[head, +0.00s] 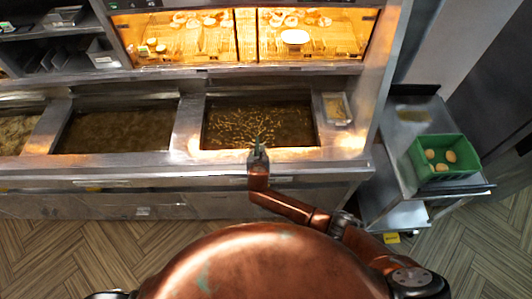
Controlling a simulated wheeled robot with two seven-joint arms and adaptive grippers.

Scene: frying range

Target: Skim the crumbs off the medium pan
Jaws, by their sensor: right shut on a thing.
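The oil pan (222,127) in front of me is full of dark oil, with many pale yellow crumbs floating over much of its surface. My right gripper (258,152) is at the front edge of this pan, near its middle. It is shut on a thin greenish handle (258,142) that points toward the oil. What the far end of the handle carries is too small to make out. Another oil pan (118,131) to the left looks brown, with no clear crumbs. My left gripper is not in view.
A small metal tray (337,109) sits on the ledge right of the pan. Another vat (15,132) is cut off at the left. A lit food cabinet (245,35) stands behind. A green crate (469,168) with several round brown items is on a side cart (400,148).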

